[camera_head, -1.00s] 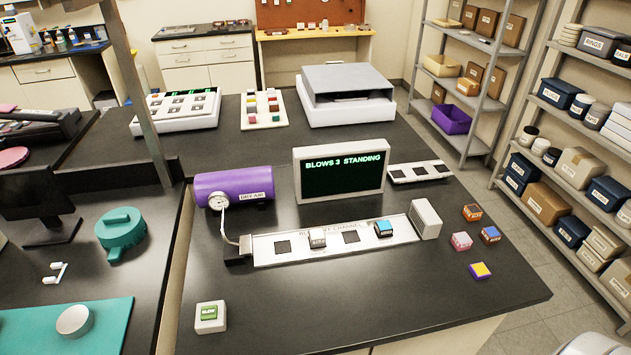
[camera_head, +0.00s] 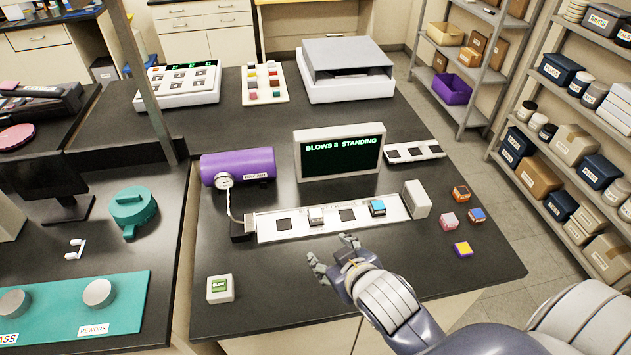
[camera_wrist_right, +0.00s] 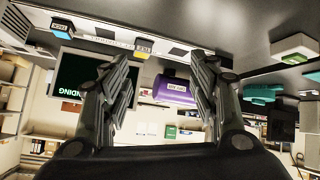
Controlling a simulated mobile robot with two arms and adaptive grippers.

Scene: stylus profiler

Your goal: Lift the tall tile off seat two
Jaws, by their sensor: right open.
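In the upside-down right wrist view what looks like the same tile (camera_wrist_right: 143,46) shows between the fingers. A blue-topped tile (camera_head: 377,208) sits on the strip's right part; it also shows in the wrist view (camera_wrist_right: 62,23). Dark empty seats lie left of and between these tiles. My right gripper (camera_head: 329,252) is open and empty, in front of the strip and apart from the tiles. My left gripper is not in view.
A purple dry-air cylinder (camera_head: 238,167) and a screen reading "BLOWS 3 STANDING" (camera_head: 340,155) stand behind the strip. A grey block (camera_head: 416,199) stands at its right end. Several loose tiles lie further right. A green-topped button box (camera_head: 220,289) stands front left. The bench's front middle is clear.

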